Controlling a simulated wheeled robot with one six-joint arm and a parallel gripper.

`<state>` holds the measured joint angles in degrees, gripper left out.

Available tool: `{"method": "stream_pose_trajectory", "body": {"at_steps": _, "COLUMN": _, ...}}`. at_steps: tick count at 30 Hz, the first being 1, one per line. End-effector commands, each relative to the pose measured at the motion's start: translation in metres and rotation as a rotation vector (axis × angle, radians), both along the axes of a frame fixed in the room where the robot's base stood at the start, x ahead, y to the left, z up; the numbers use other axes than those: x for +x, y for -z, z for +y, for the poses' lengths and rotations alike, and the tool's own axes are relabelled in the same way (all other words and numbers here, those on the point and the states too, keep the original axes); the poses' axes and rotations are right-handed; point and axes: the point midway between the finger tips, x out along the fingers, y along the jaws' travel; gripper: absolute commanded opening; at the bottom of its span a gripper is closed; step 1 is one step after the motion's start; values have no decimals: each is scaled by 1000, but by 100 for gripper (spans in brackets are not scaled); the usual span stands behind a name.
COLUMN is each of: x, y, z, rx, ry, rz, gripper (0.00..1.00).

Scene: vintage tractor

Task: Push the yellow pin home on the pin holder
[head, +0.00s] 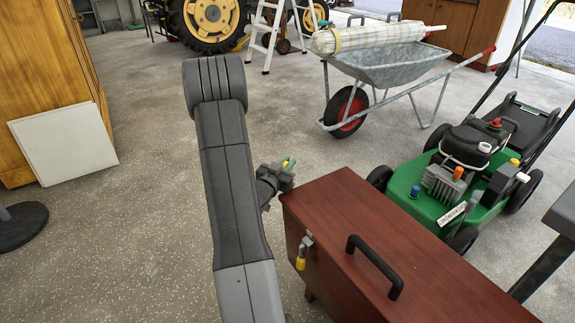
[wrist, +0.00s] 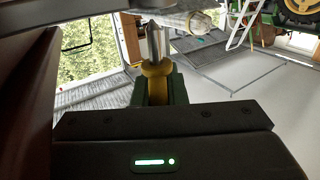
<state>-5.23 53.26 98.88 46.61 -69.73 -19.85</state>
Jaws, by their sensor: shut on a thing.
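My gripper (head: 275,178) is at the left rear corner of the red-brown chest, its tips small in the head view. In the wrist view its green fingers (wrist: 158,92) are shut on a yellow piece (wrist: 156,68), which looks like the yellow pin's handle. A bright metal shaft (wrist: 154,42) runs from it away from the fingers, toward a grey edge at the top of the picture. I cannot tell whether the shaft sits in anything. On the chest's front, a grey metal fitting (head: 306,243) carries a hanging yellow piece (head: 300,264). I cannot make out which part is the pin holder.
The red-brown chest (head: 400,255) with a black handle (head: 375,265) stands right of my arm. A green mower (head: 440,190) and a wheelbarrow (head: 385,65) stand beyond it. A white panel (head: 63,142) leans on a wooden cabinet at left. The floor between is clear.

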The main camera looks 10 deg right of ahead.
Motion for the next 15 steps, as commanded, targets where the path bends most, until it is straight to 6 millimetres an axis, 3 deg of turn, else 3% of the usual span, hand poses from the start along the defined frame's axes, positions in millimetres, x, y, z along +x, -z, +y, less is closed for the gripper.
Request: {"method": "stream_pose_trajectory", "body": {"at_steps": 15, "x": 0, "y": 9, "z": 0, "rx": -1, "ry": 0, "rz": -1, "gripper": 0}}
